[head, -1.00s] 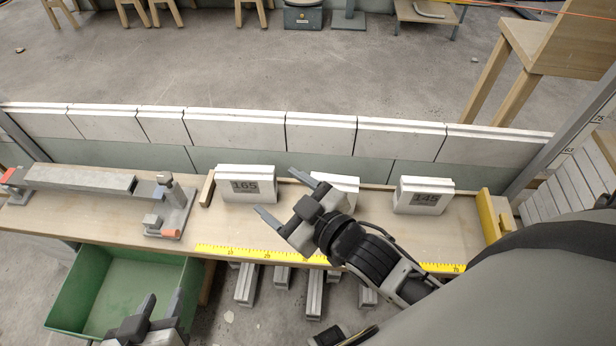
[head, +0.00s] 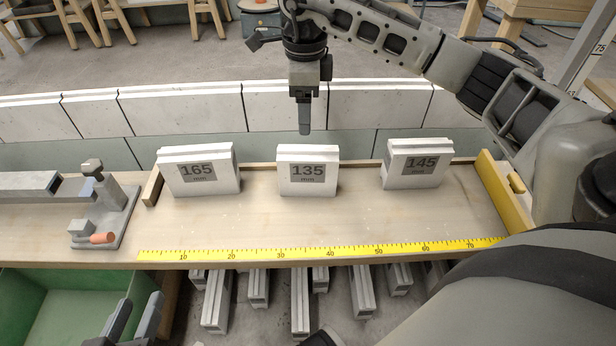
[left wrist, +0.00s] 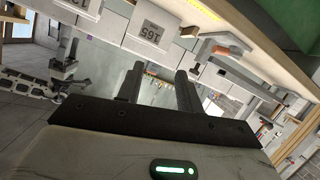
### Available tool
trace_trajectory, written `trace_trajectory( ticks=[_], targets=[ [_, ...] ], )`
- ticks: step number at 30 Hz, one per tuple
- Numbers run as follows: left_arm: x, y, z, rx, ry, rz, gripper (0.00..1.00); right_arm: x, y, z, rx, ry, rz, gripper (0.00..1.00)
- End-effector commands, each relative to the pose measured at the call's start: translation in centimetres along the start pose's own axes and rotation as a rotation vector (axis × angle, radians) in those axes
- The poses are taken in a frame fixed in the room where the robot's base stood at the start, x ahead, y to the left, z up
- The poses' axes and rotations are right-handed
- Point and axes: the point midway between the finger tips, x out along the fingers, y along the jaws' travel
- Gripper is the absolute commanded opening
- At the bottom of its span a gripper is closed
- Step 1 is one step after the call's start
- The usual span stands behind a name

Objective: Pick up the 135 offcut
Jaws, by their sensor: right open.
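The 135 offcut (head: 308,185) is a pale block with a grey label, upright on the wooden bench between the 165 offcut (head: 199,181) and the 145 offcut (head: 413,172). My right gripper (head: 304,130) points down just above the 135 offcut's top in the head view, with a gap between them. It is seen edge-on, open, and holds nothing. My left gripper (head: 136,318) is low at the left, in front of the bench. Its fingers stand apart and empty in the left wrist view (left wrist: 158,88), where the 165 offcut (left wrist: 152,32) also shows.
A yellow ruler (head: 320,252) runs along the bench's front edge. A yellow stop (head: 500,190) closes the right end. A grey clamp fixture (head: 97,215) stands at the left, above a green bin (head: 50,300). A low block wall (head: 210,115) runs behind.

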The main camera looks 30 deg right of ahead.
Motion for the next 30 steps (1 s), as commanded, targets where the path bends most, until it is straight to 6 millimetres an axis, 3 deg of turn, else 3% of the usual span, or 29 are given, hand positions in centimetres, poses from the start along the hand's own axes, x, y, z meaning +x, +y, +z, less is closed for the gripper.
trace_trajectory(
  ticks=[6,12,22,30],
  targets=[
    [0.2,0.3,-0.2,-0.035,0.047,0.025,0.36,5.0,0.2,-0.1,-0.001,0.004,0.006,0.71],
    [0.4,0.7,-0.7,-0.079,0.08,0.05,0.36,8.7,0.2,0.0,0.0,0.002,0.005,0.71],
    [0.5,0.9,-0.6,-0.111,0.095,0.067,0.36,10.9,0.2,-0.1,-0.001,0.0,0.005,0.71],
    [0.5,1.3,-0.8,-0.176,0.136,0.108,0.36,14.8,0.4,-0.5,-0.001,-0.001,0.005,0.71]
  ],
)
